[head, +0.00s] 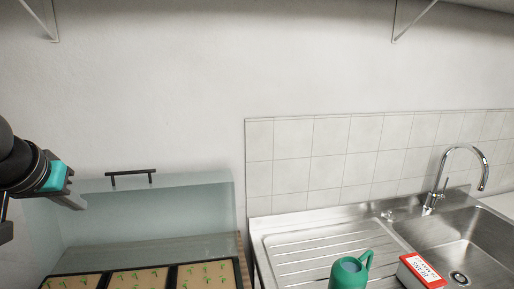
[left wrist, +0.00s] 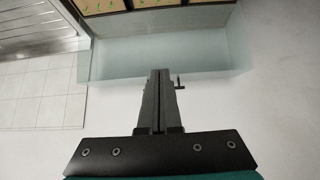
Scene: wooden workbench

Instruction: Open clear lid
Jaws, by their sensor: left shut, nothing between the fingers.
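The clear lid (head: 200,205) stands raised behind the seedling tray (head: 108,280), with its dark bar handle (head: 132,178) along the top edge. The lid also shows in the left wrist view (left wrist: 125,60), below the tray's seedling compartments (left wrist: 153,3). My left gripper (head: 78,202) is at the left of the lid in the head view, near its upper left edge. Its fingers are together and empty in the left wrist view (left wrist: 160,75). The handle's end shows just right of the fingers in that view. Whether the fingers touch the lid is unclear. My right gripper is out of view.
A steel sink (head: 465,250) with a ribbed drainboard (head: 315,250) and a tap (head: 436,190) is at the right. A green watering can (head: 350,275) and a red and white box (head: 422,270) stand in front. A tiled wall (head: 330,150) is behind.

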